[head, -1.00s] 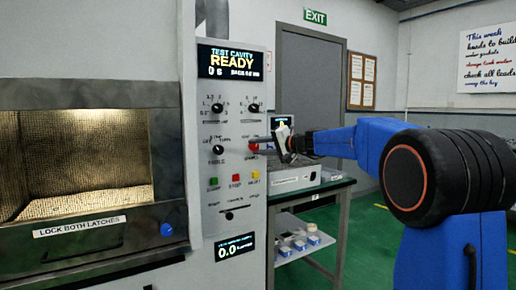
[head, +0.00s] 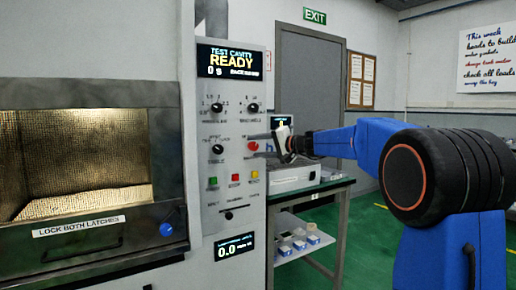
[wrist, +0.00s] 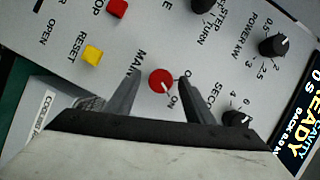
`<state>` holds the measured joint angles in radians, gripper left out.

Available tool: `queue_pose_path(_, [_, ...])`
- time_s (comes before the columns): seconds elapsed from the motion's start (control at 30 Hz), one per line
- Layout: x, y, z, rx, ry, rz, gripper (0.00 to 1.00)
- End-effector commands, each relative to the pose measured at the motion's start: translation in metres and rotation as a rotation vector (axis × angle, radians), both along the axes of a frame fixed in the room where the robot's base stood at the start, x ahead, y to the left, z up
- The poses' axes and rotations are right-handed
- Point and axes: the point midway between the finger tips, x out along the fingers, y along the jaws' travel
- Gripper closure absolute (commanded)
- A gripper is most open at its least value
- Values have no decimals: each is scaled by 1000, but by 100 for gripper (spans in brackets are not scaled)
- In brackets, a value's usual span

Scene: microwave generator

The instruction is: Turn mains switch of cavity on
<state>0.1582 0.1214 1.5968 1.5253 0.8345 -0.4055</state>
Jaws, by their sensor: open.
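The red mains switch (head: 253,145) is a round knob on the grey control panel (head: 229,228), right of the mode knobs. It also shows in the wrist view (wrist: 161,81), with "MAIN" lettering beside it and a light pointer mark on its face. My gripper (wrist: 159,76) is open, with one finger on each side of the red knob in that view. In the head view my gripper (head: 268,146) is at the panel's right side, fingers pointing at the knob. I cannot tell whether the fingers touch the knob or panel.
Black knobs (head: 217,107) sit above and left; green (head: 213,182), red (head: 235,178) and yellow (head: 255,175) buttons sit below. The display (head: 233,60) reads READY. The lit cavity (head: 85,155) is at left. A table (head: 330,186) with a box stands behind my gripper.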

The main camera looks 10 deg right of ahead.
Motion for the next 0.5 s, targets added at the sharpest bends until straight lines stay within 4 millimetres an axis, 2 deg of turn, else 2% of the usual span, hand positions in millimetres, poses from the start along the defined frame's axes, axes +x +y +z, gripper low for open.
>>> queue_pose_path(0.17, [-10, -9, 3, -1, -1, -2, 52])
queue_pose_path(0.5, [-59, -50, 11, -1, -1, -4, 52])
